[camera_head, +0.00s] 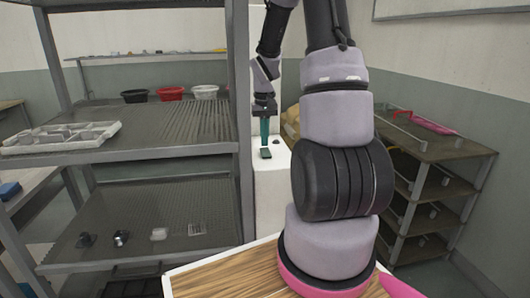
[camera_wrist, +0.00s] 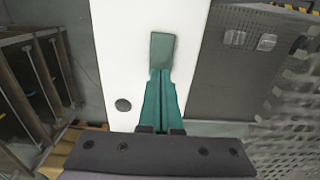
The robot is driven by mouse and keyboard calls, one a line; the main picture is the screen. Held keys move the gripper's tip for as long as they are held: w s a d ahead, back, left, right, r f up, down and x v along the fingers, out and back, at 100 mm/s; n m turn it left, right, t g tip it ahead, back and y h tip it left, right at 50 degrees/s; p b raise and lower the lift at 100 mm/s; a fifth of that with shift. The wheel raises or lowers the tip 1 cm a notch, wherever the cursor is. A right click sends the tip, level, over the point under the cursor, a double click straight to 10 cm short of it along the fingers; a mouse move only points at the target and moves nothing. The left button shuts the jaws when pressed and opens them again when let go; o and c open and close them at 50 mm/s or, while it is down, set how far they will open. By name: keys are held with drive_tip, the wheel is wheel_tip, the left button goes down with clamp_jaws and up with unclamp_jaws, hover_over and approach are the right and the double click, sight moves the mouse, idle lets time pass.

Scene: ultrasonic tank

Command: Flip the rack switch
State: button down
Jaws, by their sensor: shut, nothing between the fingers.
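A small dark-green rectangular piece (camera_wrist: 161,48), which may be the rack switch, is on a white surface (camera_wrist: 117,60) in the wrist view. In the head view the piece (camera_head: 265,154) lies near the top front edge of a white box (camera_head: 268,192). My gripper (camera_head: 265,143) points down just above it, its teal fingers together and empty. In the wrist view my fingertips (camera_wrist: 160,73) meet the piece's near end; I cannot tell whether they touch it.
A grey metal rack (camera_head: 243,120) stands close on the left, with a white tray (camera_head: 60,137) and small parts on its shelves. A round dark knob (camera_wrist: 123,105) is on the white surface. A brown shelf unit (camera_head: 437,155) stands at the right.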

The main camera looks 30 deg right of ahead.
sight(265, 149)
drive_tip(key=shift+f, duration=0.7)
idle(0.3)
drive_tip(key=shift+r, duration=3.55)
